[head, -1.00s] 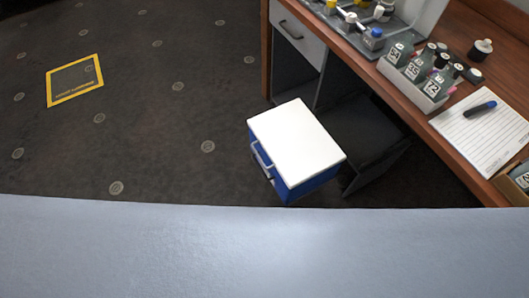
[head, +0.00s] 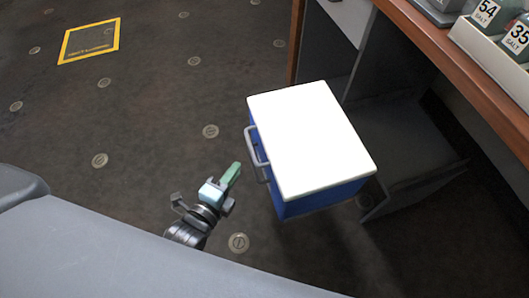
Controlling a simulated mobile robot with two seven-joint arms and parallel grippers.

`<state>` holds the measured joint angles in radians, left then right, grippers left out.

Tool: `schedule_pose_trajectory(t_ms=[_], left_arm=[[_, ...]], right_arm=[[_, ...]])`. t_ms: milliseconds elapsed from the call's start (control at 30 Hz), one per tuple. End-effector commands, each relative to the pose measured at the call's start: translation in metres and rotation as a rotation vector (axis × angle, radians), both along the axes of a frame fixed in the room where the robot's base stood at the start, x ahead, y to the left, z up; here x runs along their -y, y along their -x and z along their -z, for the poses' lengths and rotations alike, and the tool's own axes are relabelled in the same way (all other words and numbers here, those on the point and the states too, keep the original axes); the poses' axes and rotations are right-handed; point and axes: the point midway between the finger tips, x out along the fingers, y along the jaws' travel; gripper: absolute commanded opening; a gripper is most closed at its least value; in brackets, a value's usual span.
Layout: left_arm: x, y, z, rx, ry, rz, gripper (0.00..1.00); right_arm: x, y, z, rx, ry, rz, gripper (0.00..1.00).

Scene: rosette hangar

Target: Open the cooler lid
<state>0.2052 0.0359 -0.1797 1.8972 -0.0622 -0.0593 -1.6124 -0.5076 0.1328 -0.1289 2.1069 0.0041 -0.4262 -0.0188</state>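The cooler is a blue box (head: 325,198) with a flat white lid (head: 308,138), standing on the dark floor at the centre of the head view. The lid lies flat on the box and looks closed. A grey handle (head: 256,154) sits on the cooler's left side. My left gripper (head: 231,175) is left of the cooler, a little apart from the handle, with its green-tipped end pointing up and right. From this angle I cannot tell whether its fingers are apart. My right gripper is not in view.
A wooden desk (head: 440,45) with an open grey compartment stands right of and behind the cooler. Racks of labelled bottles (head: 487,14) sit on the desk. A yellow-framed floor marking (head: 90,41) is at the far left. The floor left of the cooler is clear.

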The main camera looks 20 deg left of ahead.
Motion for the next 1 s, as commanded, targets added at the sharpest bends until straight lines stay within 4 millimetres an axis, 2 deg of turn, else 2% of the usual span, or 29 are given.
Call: schedule_pose_trajectory(t_ms=[33,100,367,467,800,1000], left_arm=[[0.001,-0.006,0.005,0.020,-0.028,0.005,0.20],[0.001,-0.011,0.003,0.041,-0.057,0.010,0.20],[0.002,-0.016,0.000,0.054,-0.073,0.013,0.20],[0.003,-0.023,0.001,0.055,-0.073,0.012,0.20],[0.012,-0.070,0.009,0.052,-0.072,0.012,0.20],[0.015,-0.086,0.011,0.051,-0.072,0.011,0.20]], right_arm=[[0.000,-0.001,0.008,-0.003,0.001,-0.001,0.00],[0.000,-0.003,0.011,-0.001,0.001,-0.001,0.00],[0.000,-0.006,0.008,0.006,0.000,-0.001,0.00],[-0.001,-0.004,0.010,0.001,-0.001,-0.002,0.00],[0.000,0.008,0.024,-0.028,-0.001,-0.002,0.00],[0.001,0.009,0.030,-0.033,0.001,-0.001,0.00]])
